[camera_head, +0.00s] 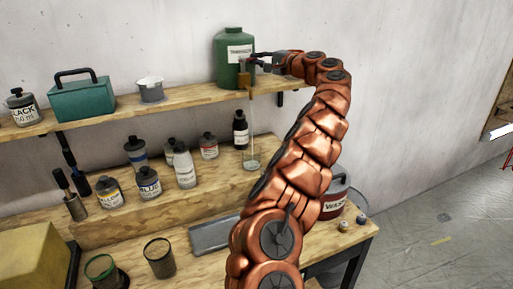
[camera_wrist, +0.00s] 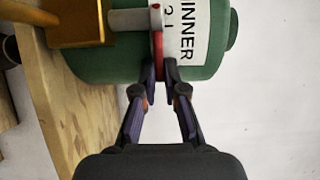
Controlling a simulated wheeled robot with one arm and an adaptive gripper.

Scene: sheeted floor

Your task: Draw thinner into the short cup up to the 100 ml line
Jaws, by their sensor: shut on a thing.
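The green thinner container (camera_head: 228,46) stands on the upper shelf, its label facing out. In the wrist view the container (camera_wrist: 105,65) has a grey tap stem and a brass-coloured tap body (camera_wrist: 75,25). My gripper (camera_head: 262,62) is at the tap; in the wrist view my gripper (camera_wrist: 160,72) is shut on the red tap lever (camera_wrist: 159,58). A thin pale vertical streak, seemingly liquid, runs below the tap. A clear cup (camera_head: 251,162) stands under it on the lower tier. The cup's level and marks are too small to read.
A teal box (camera_head: 82,98), a white cup (camera_head: 151,90) and a LACK can (camera_head: 22,108) share the upper shelf. Several bottles stand on the lower tier, including a dark one (camera_head: 240,130) beside the clear cup. A red WASTE can (camera_head: 334,196) stands right, partly behind my arm.

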